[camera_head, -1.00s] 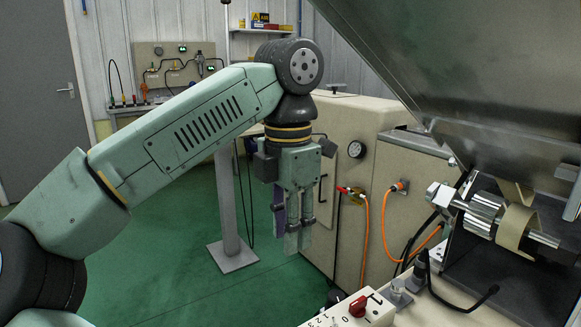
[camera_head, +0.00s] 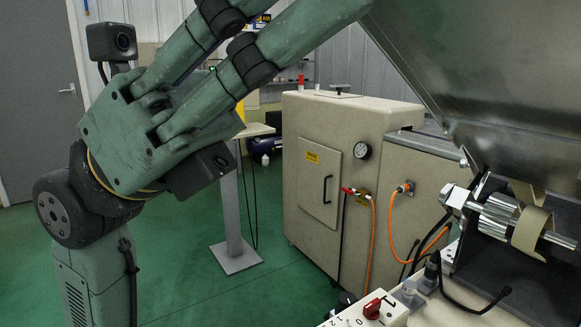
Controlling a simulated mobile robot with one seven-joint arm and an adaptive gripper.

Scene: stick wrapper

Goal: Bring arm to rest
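My gripper (camera_head: 243,36) is large and close to the camera at the upper left. Its green palm is tilted, and its two long fingers with black joints point up and to the right. The fingertips run past the top edge of the picture, so their gap is hidden. I see nothing held in the visible part of the fingers. My arm rises from the lower left to the gripper's wrist.
The wrapper machine's tilted metal hopper (camera_head: 470,70) fills the upper right, close to the fingers. Its metal roller (camera_head: 497,216) is below. A beige cabinet (camera_head: 310,225) stands at centre. A control panel with a red knob (camera_head: 372,309) is at bottom. Green floor (camera_head: 180,270) lies open.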

